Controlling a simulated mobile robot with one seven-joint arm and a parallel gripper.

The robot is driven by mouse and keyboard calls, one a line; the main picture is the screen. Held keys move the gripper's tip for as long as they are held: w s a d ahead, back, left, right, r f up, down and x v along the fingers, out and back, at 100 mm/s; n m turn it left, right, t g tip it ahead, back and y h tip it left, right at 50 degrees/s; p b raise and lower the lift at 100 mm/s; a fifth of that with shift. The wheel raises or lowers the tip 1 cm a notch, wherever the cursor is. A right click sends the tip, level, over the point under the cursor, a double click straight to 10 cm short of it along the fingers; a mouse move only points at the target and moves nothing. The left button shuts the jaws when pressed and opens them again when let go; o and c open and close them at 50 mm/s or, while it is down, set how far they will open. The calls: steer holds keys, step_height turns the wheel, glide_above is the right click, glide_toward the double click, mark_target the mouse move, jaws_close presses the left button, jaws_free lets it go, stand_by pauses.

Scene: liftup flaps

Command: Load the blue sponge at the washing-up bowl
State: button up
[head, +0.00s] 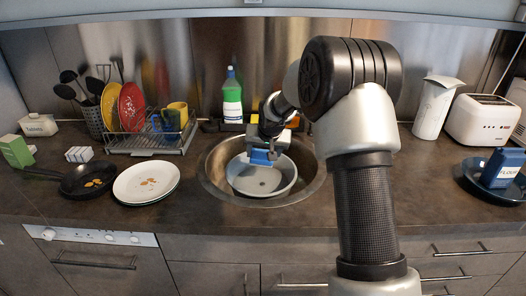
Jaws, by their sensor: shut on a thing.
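The washing-up bowl (245,184) is pale grey and sits in the round metal sink (214,163) in the middle of the counter. My gripper (261,153) is over the back part of the bowl, pointing down. It is shut on the blue sponge (260,158), which shows as a small blue block at the fingertips. The fingers are small and partly hidden by the wrist. I cannot tell whether the sponge touches the bowl.
A green bottle (232,102) stands behind the sink. A dish rack (150,142) with plates and cups is at the left. A pan (88,181) and white plates (146,182) lie in front of it. A white toaster (483,120), a jug (436,108) and a dark bowl (480,187) are at the right.

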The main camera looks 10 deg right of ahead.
mark_target(264, 164)
steer(key=shift+f+b, duration=1.75)
steer(key=shift+f, duration=1.2)
steer(key=shift+r, duration=0.1)
steer(key=shift+r+p, duration=2.1)
steer(key=shift+r, duration=1.4)
steer(key=shift+r, duration=0.1)
steer(key=shift+r+p, duration=1.2)
steer(key=shift+r, duration=0.75)
